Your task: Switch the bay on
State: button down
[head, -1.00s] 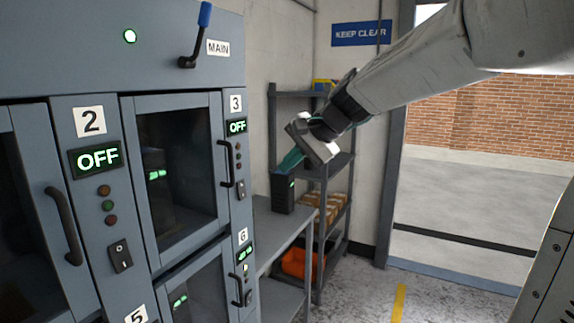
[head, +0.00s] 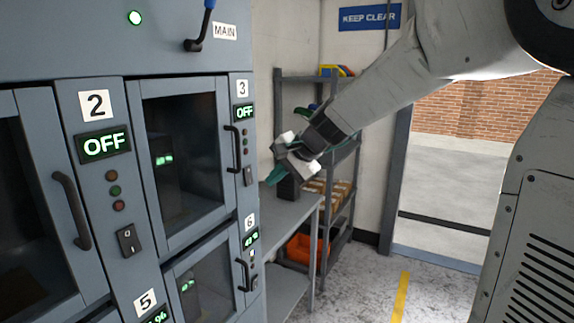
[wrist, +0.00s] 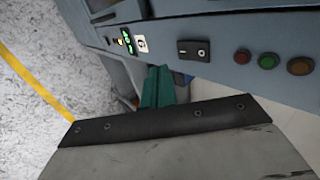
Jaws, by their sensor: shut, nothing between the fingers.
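Bay 3 (head: 185,140) has a closed glass door with a dark battery (head: 163,180) with green digits behind it. Its display (head: 244,112) reads OFF. Its small rocker switch (head: 248,176) sits below several lamps. Bay 2's display (head: 104,145) also reads OFF, with a rocker switch (head: 129,240) below. My gripper (head: 272,177) is shut and empty, its teal fingers to the right of bay 3's switch in the head view. In the wrist view the fingers (wrist: 158,87) point at the panel, beside a black rocker switch (wrist: 193,50), apparently without touching it.
The blue-handled MAIN lever (head: 200,30) is above, by a lit green lamp (head: 134,18). Bay 6 (head: 205,285) is below bay 3. A grey bench (head: 290,228) with a black box (head: 288,188) and a shelf (head: 330,225) stand right. The floor near the yellow line is clear.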

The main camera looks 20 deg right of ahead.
aim_at(250, 179)
jog(key=shift+w+a+f, duration=0.2)
jog(key=shift+w+a, duration=0.3)
jog(key=shift+w, duration=0.15)
jog(key=shift+w+a+f, duration=0.25)
jog(key=shift+w+a, duration=0.2)
jog(key=shift+w, duration=0.2)
jog(key=shift+w+a+f, duration=0.2)
jog(key=shift+w+a, duration=0.3)
jog(key=shift+w, duration=0.15)
jog(key=shift+w+a+f, duration=0.1)
jog(key=shift+w+a, duration=0.05)
jog(key=shift+w, duration=0.05)
jog(key=shift+r, duration=0.9)
